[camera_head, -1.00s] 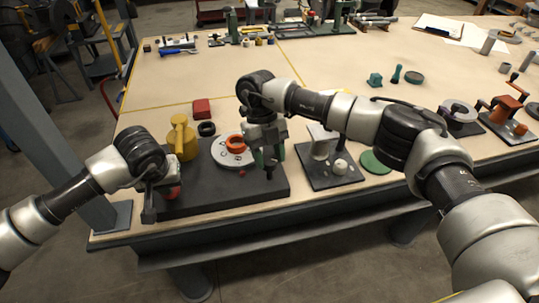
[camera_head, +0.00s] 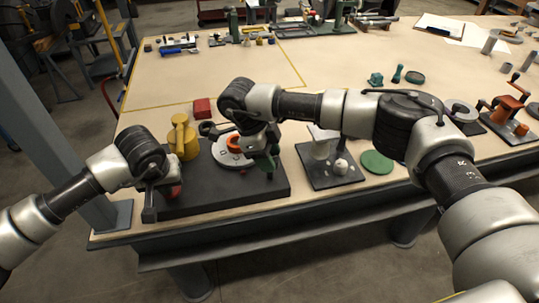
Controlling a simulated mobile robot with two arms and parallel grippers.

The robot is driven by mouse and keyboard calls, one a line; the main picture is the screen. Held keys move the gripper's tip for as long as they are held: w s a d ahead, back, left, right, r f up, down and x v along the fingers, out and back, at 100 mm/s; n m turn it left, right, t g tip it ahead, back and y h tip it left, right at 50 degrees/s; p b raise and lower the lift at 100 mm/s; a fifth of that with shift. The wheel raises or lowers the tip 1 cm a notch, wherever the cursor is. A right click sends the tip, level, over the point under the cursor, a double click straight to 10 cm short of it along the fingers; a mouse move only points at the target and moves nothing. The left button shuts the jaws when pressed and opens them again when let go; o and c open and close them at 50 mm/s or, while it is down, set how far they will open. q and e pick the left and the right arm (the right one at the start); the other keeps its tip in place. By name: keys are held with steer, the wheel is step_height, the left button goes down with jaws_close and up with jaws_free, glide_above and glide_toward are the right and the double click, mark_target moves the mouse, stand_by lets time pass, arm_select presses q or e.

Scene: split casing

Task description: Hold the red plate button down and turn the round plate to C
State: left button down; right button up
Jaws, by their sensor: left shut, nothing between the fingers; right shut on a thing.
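The round plate (camera_head: 222,154), light grey with small dark marks and an orange centre part (camera_head: 233,139), lies on the dark base board. Its letters are too small to read. My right gripper (camera_head: 243,149) is over the plate's orange part and shut on it; the arm hides part of the plate. The red button (camera_head: 176,192) shows as a red patch at the board's left front, partly hidden by my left gripper (camera_head: 152,212). My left gripper is shut and empty at the button; I cannot tell whether it presses it down.
A yellow fixture (camera_head: 182,140) stands left of the plate, with a red block (camera_head: 202,107) behind it. A dark board with a white ball (camera_head: 341,166) and a green disc (camera_head: 376,162) lie to the right. The table's middle is clear.

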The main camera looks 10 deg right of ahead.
arm_select(q)
steer(key=shift+s+f, duration=0.15)
steer(key=shift+f, duration=0.25)
arm_select(e)
steer(key=shift+s+a+f+n+t, duration=0.1)
steer(key=shift+n+t, duration=0.1)
steer(key=shift+n, duration=0.35)
steer(key=shift+s+n+t, duration=0.1)
steer(key=shift+n+t, duration=0.1)
steer(key=shift+n, duration=0.35)
steer(key=o, duration=0.9)
steer(key=shift+w, duration=0.1)
steer(key=s+v, duration=0.1)
steer(key=v, duration=1.1)
steer(key=shift+w+a, duration=0.15)
steer(key=shift+w, duration=0.2)
